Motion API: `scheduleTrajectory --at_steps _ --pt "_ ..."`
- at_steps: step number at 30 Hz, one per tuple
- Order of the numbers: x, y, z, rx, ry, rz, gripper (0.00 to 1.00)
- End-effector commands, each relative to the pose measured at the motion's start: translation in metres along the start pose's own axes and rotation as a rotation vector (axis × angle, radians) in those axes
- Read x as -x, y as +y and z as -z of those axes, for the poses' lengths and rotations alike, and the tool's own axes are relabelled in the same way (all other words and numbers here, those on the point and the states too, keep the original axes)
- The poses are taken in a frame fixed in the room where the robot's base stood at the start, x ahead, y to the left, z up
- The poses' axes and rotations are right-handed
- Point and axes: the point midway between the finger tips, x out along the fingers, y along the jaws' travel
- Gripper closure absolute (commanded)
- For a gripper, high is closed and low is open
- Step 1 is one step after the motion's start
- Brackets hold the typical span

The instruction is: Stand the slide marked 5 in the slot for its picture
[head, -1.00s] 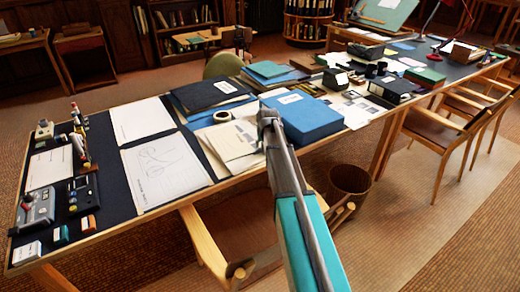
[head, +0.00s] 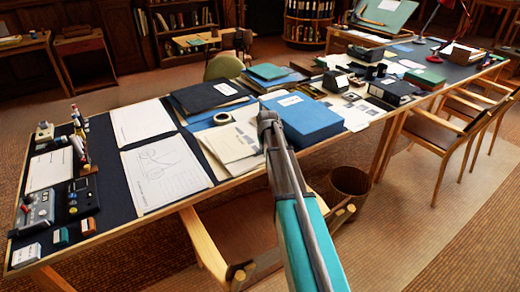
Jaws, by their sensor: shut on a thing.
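My teal and grey arm reaches from the bottom of the head view toward the table's front edge. Its far end covers part of the blue box (head: 310,122). No gripper fingers show, so what they hold is hidden. I cannot pick out a slide marked 5 or a slot with a picture. At the table's front left corner stand a small white block (head: 26,254), a teal-edged one (head: 61,237) and an orange-edged one (head: 88,226). Their marks are too small to read.
The long table (head: 110,213) carries a grey device (head: 36,210), a dark device with knobs (head: 82,194), a drawing sheet (head: 165,175) and folders (head: 210,95). A wooden chair (head: 225,235) and a bin (head: 349,185) stand at its front. Bare floor (head: 440,230) lies at right.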

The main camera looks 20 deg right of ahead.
Motion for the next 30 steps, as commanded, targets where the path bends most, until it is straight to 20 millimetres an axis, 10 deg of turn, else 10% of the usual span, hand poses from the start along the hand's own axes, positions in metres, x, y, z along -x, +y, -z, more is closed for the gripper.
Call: scheduleTrajectory --at_steps 14,30 --pt "0.019 0.000 0.008 0.000 0.000 0.000 1.00" --pt "0.084 0.031 0.010 -0.001 0.000 0.000 1.00"
